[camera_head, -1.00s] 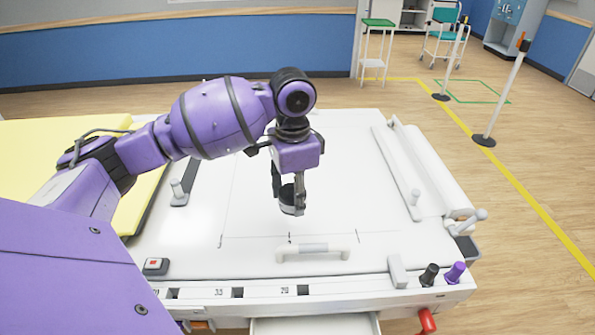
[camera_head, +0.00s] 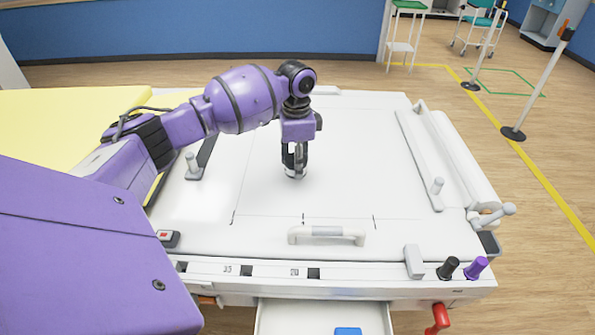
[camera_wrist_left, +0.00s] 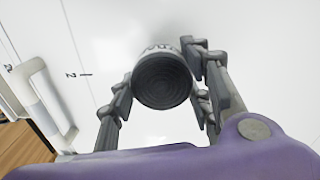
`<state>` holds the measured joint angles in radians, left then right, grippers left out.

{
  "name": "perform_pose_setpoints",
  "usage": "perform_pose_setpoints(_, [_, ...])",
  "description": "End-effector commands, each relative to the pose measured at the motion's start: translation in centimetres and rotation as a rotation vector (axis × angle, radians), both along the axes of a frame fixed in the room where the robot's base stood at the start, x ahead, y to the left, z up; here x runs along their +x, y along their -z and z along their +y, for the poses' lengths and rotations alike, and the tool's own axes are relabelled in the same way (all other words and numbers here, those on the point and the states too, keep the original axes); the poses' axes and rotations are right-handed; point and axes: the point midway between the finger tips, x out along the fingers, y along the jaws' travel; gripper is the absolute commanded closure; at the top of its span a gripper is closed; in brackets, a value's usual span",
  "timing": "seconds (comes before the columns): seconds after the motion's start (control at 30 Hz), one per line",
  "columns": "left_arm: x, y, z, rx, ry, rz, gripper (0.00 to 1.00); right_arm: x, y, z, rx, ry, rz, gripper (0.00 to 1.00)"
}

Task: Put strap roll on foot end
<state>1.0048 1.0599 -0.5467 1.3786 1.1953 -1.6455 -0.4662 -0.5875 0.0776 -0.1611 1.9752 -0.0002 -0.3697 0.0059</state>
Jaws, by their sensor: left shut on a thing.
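My left gripper (camera_head: 295,165) is over the middle of the white table top, pointing down. It is shut on the strap roll (camera_wrist_left: 162,80), a dark ribbed round face with a pale lettered band. In the head view the roll is mostly hidden by the fingers, with a pale lower part at the table surface; I cannot tell if it touches. The white top (camera_head: 360,165) has thin marked lines and a white handle (camera_head: 327,235) at its near edge. My right gripper is not in view.
A yellow pad (camera_head: 60,120) lies at the left. White rails and a roller (camera_head: 462,160) run along the right. Black and purple knobs (camera_head: 475,268) stand at the near right corner. An open drawer (camera_head: 300,318) below holds a blue thing (camera_head: 348,331). The top around the gripper is clear.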

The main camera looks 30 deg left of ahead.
Motion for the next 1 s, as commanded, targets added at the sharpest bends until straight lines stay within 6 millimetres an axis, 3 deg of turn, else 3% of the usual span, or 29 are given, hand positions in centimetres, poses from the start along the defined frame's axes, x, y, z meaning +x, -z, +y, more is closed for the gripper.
perform_pose_setpoints(0.3, [0.4,3.5,0.4,0.000,-0.001,0.000,0.81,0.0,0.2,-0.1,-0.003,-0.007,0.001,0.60])
perform_pose_setpoints(0.7, [0.4,3.9,0.4,0.000,0.000,-0.001,0.81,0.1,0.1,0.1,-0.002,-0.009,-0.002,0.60])
perform_pose_setpoints(0.73, [0.4,3.9,0.4,0.001,0.000,-0.002,0.52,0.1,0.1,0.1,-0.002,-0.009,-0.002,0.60])
perform_pose_setpoints(0.87, [0.4,3.9,0.4,0.001,0.000,-0.002,0.36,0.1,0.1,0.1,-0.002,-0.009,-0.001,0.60])
perform_pose_setpoints(1.0, [0.4,3.9,0.4,0.001,0.000,-0.002,0.36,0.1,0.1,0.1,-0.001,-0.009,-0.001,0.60])
